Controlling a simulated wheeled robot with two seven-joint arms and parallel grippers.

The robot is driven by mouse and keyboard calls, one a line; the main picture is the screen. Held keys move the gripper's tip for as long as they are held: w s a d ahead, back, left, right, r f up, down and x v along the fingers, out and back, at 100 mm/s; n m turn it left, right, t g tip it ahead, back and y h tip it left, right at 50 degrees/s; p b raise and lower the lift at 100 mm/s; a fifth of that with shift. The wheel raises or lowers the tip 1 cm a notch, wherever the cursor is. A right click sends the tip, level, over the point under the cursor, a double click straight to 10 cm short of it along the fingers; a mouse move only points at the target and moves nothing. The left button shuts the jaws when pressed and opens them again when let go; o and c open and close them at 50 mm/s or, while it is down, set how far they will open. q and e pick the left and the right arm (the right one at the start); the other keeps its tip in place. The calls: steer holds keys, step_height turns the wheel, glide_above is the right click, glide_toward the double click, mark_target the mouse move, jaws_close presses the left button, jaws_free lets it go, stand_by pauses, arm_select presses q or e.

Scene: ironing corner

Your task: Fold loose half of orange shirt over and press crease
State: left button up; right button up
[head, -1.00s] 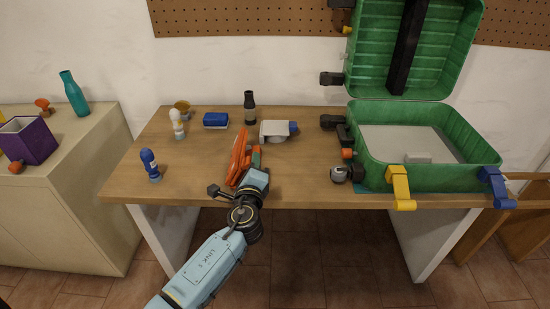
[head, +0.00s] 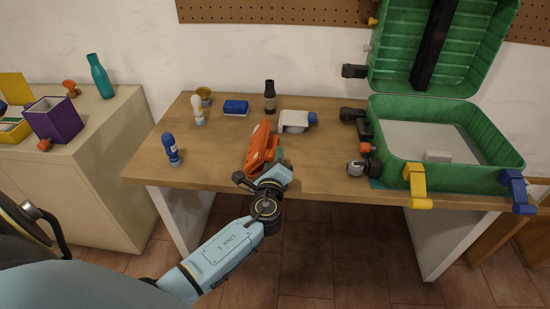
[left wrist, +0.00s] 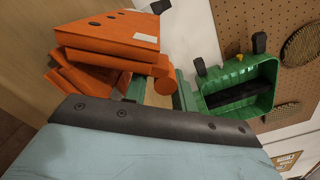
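The orange shirt (head: 259,147) is a compact orange bundle near the front middle of the wooden table. In the left wrist view it shows as stacked orange layers (left wrist: 105,35) with a rounded roll below. My left gripper (head: 279,157) is at the bundle's right front side. Its two green fingers (left wrist: 158,94) stand apart, with tan tabletop between them. The roll's end lies close to the fingers; I cannot tell whether they touch. The gripper hides part of the bundle's near end. My right gripper is not in view.
An open green suitcase (head: 465,181) stands at the table's right. A blue bottle (head: 172,150), blue block (head: 236,107), dark bottle (head: 270,97) and white-and-blue item (head: 294,121) stand around the shirt. The front-left tabletop is mostly clear. A purple box (head: 52,120) is on the left cabinet.

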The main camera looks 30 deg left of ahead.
arm_select(q)
steer(key=o, duration=0.4)
steer(key=shift+s+d, duration=0.25)
steer(key=shift+s, duration=0.15)
steer(key=p+v, duration=0.1)
steer(key=v, duration=1.1)
steer(key=shift+s+p, duration=0.2)
steer(key=shift+p, duration=0.15)
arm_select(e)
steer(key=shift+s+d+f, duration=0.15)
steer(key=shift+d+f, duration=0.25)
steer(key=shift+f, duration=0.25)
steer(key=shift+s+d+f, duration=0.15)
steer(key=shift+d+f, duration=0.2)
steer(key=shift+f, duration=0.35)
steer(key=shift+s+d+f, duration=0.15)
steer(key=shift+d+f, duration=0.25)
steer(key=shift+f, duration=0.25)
arm_select(q)
steer(key=shift+d, duration=0.1)
